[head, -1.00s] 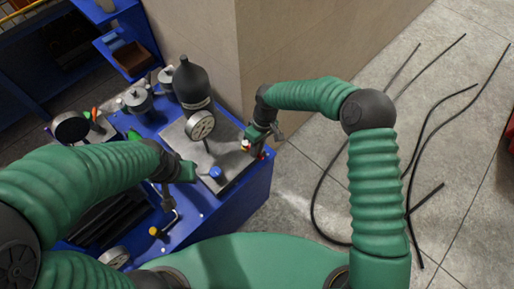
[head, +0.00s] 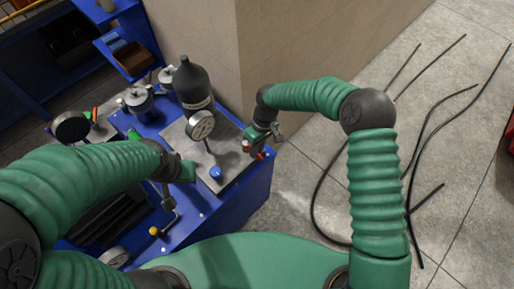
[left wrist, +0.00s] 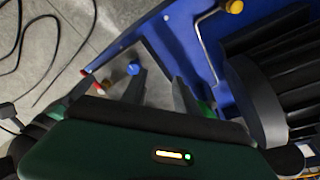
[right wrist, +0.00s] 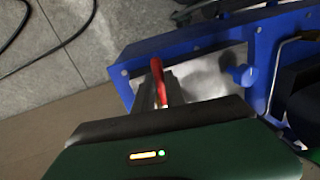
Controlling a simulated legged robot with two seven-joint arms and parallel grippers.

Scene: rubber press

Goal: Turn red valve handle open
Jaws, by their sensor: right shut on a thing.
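The red valve handle (right wrist: 158,78) is a slim red lever at the edge of the machine's metal plate, seen in the right wrist view. My right gripper (right wrist: 160,92) is shut on it, with the fingers on either side and the red end sticking out past them. In the head view my right gripper (head: 262,143) is at the plate's right corner and hides most of the handle. My left gripper (left wrist: 160,88) is open and empty, above the machine near a blue knob (left wrist: 133,68).
The blue machine (head: 224,214) carries a dark bottle (head: 189,80), a pressure gauge (head: 200,125) and a crank with a yellow knob (head: 154,231). A beige wall (head: 290,45) stands close behind my right gripper. Black cables (head: 408,170) lie on the floor at right.

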